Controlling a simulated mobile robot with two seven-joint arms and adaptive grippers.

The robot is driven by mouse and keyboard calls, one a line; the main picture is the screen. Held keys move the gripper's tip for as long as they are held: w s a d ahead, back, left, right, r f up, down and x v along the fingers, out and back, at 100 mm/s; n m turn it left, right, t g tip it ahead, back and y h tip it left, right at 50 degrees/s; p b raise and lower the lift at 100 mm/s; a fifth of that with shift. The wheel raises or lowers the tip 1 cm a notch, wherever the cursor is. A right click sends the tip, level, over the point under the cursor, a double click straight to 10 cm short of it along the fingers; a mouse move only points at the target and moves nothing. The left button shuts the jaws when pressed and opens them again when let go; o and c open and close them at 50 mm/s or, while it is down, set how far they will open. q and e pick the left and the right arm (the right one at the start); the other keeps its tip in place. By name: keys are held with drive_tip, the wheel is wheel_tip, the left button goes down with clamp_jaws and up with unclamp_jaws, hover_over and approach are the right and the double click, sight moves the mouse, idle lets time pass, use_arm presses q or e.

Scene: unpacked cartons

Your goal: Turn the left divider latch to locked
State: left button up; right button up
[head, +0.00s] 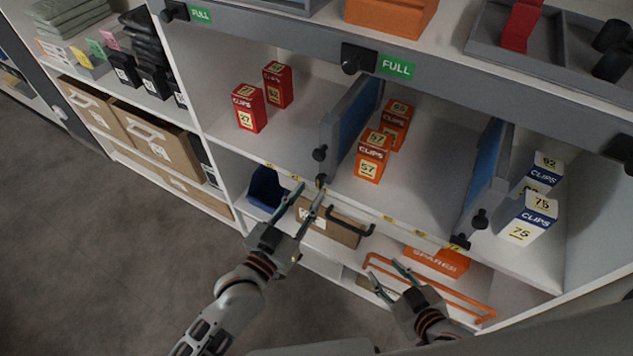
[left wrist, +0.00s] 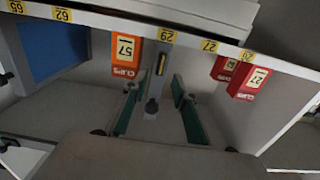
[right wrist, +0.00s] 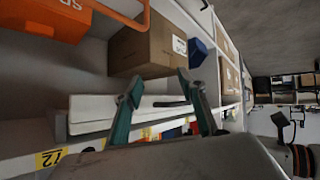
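The left divider (head: 352,122) is a grey panel with a blue face, standing between the red and orange cartons. Its dark latch knob (head: 319,154) is at the front edge, with a dark piece (head: 320,180) below it at the shelf lip. My left gripper (head: 311,190) is open just in front of and below the latch. In the left wrist view the knob (left wrist: 152,106) shows between the left gripper's (left wrist: 153,90) spread fingers, apart from both. My right gripper (head: 385,271) is open and empty, low in front of the lower shelf; its fingers also show in the right wrist view (right wrist: 156,85).
Red CLIPS cartons (head: 249,108) stand left of the divider, orange ones (head: 373,155) right of it. A right divider (head: 484,177) and blue-white cartons (head: 530,218) are further right. Below are a cardboard box (head: 332,226), a blue bin (head: 266,188) and an orange rail (head: 430,288).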

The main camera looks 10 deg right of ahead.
sight(318, 181)
use_arm(q)
drive_tip(key=x, duration=0.5)
clamp_jaws()
